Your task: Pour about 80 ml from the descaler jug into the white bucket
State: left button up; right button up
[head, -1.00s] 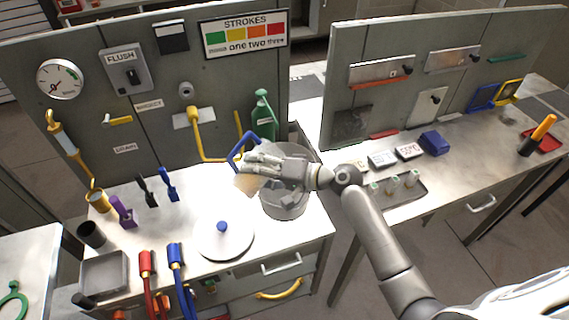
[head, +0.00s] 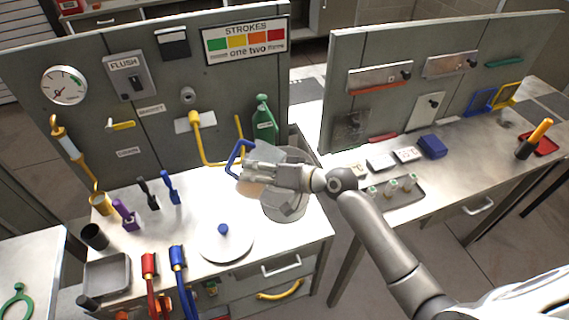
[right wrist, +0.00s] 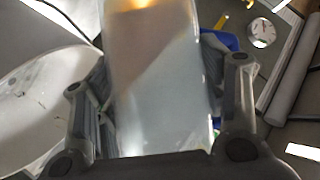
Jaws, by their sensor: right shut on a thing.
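My right gripper (head: 262,172) is shut on the descaler jug, a translucent vessel with a blue handle (head: 240,150). The gripper hides much of the jug in the head view. In the right wrist view the jug (right wrist: 160,90) fills the space between the fingers, with a slanted edge between a brownish and a paler zone. The white bucket (head: 288,208) stands on the left bench's right end, below and behind the gripper, partly hidden. Its pale round rim shows at the left of the right wrist view (right wrist: 40,85). I cannot see a stream. My left gripper is out of view.
A green bottle (head: 264,120) stands behind the gripper by the upright panel (head: 150,80). A white lid with a blue knob (head: 226,243) lies on the bench in front. Yellow pipes (head: 200,140) stick out from the panel. A gap separates the two benches.

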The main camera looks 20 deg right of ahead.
aim_at(258, 193)
jog(key=shift+s+f, duration=0.1)
jog(key=shift+f, duration=0.15)
jog(key=shift+f+n+h, duration=0.4)
jog(key=shift+n+h, duration=0.1)
jog(key=shift+n, duration=0.1)
jog(key=shift+a+r, duration=0.1)
dwell(1.3)
jog(key=shift+s+a+r+n+t+h+p, duration=0.1)
jog(key=shift+a+r+n+t+h+p, duration=0.3)
jog(key=shift+p, duration=0.55)
jog(key=shift+s+a+f+n+t+h+p, duration=0.1)
jog(key=shift+s+a+f+n+h+p, duration=0.1)
jog(key=shift+f+n, duration=0.15)
jog(key=shift+s+a+f+n+t+h+p, duration=0.15)
jog(key=shift+f+n+h+p, duration=0.1)
jog(key=shift+f+n, duration=0.15)
jog(key=shift+s+a+f+n+t+h+p, duration=0.1)
jog(key=shift+a+f+n+h+p, duration=0.1)
jog(key=shift+f+n, duration=0.15)
jog(key=shift+s+a+f+n+t+h, duration=0.2)
jog(key=shift+f+n+t+h, duration=0.3)
jog(key=shift+n, duration=0.4)
jog(key=shift+a+f, duration=0.1)
jog(key=shift+f, duration=0.05)
